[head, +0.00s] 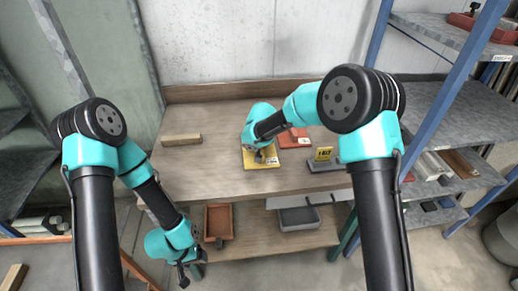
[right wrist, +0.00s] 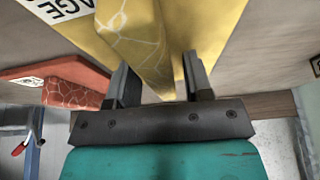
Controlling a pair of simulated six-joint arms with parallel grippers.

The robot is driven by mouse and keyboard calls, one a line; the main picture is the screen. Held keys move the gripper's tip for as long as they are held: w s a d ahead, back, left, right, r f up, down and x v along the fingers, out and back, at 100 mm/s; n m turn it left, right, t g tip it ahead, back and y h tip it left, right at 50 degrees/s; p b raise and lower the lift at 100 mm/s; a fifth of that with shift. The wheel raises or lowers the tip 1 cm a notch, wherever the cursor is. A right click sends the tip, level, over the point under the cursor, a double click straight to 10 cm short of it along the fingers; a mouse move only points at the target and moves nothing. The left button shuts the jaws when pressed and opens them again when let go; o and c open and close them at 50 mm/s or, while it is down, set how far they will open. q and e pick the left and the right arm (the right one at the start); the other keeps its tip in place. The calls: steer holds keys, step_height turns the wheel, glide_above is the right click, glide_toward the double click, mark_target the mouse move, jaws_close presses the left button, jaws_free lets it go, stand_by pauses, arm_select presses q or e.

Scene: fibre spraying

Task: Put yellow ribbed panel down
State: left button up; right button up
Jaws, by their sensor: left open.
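The yellow ribbed panel (head: 255,164) is at the middle of the workbench top in the head view, partly hidden by my right arm. In the right wrist view the panel (right wrist: 212,22) is a yellow plate with a raised, crackle-patterned rib. My right gripper (right wrist: 160,85) has its two fingers on either side of that rib; whether they press on it is unclear. The panel looks flat and level with the bench, but I cannot tell if it touches. My left gripper (head: 182,277) hangs open and empty, low in front of the bench at left.
A red panel (head: 294,138) lies right of the yellow one; a grey piece (head: 325,166) with a yellow sign (head: 323,154) is at the bench's right. A wooden bar (head: 181,140) lies left. Brown (head: 219,222) and grey (head: 299,219) trays are on the lower shelf.

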jaws_close()
steer(key=shift+r, duration=0.2)
stand_by(0.5)
steer(key=shift+r, duration=1.8)
steer(key=s, duration=1)
steer(key=s+r, duration=0.1)
steer(key=s, duration=0.5)
